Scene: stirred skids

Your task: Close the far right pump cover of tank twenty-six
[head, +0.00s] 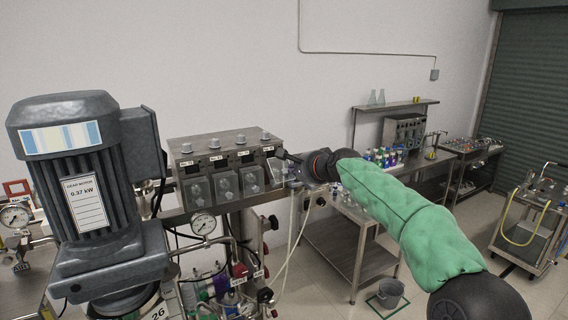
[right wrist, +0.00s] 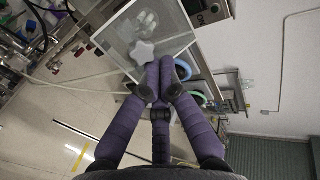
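The pump unit (head: 225,150) is a grey metal box with a row of clear covers and knobs on top. The far right pump cover (head: 292,183) is clear and seems to stand out from the box front, partly hidden by my right gripper (head: 290,159). In the right wrist view the clear cover (right wrist: 118,42) spreads just beyond my purple fingers, with a pale star-shaped knob (right wrist: 142,50) beside their tips. My right gripper (right wrist: 163,65) has its fingertips together, at or very near the cover; contact is unclear. The tank label "26" (head: 158,314) shows below. My left gripper is out of view.
A large grey gear motor (head: 85,170) stands at the left, close to the pump unit. Gauges, valves and hoses crowd the space below the unit. Open floor lies beyond.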

